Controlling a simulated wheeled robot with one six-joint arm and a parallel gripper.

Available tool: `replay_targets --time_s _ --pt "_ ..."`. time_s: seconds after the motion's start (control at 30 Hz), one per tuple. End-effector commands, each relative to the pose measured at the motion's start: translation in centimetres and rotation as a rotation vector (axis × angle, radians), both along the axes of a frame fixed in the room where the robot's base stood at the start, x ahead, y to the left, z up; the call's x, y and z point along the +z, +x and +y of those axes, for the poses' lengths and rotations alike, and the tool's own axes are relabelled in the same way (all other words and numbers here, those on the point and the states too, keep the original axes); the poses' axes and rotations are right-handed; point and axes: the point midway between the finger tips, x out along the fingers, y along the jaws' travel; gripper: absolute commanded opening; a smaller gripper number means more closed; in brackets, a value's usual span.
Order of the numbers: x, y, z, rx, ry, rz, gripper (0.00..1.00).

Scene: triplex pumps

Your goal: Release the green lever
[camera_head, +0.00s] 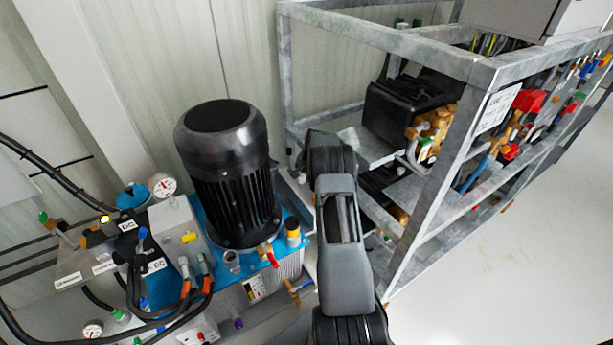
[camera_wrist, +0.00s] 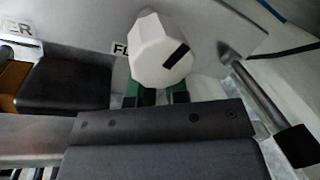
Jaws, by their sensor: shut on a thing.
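In the wrist view a green part, which looks like the green lever (camera_wrist: 131,94), shows just past the edge of my dark gripper body. My gripper (camera_wrist: 160,98) is shut on it, with small dark fingertip parts among the green. Most of the lever and the tips are hidden behind the gripper body. A white faceted knob (camera_wrist: 158,50) with a black mark stands just beyond the green part. In the head view my arm covers the spot, and neither the gripper nor the held lever can be made out.
The wrist view shows a black block (camera_wrist: 65,83) at left and a grey rod (camera_wrist: 250,85) at right. In the head view a black motor (camera_head: 226,170) on a blue-topped unit stands left of my arm, a metal rack (camera_head: 430,205) right of it. Open floor (camera_head: 500,250) lies right.

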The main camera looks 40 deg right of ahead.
Motion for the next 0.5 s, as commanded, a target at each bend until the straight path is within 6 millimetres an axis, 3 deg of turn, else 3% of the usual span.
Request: replay_targets --time_s 0.27,0.5 --pt "0.2 -0.3 -0.1 -0.081 0.000 0.000 0.00" --pt "0.3 -1.1 -0.3 -0.273 0.001 0.002 0.00"
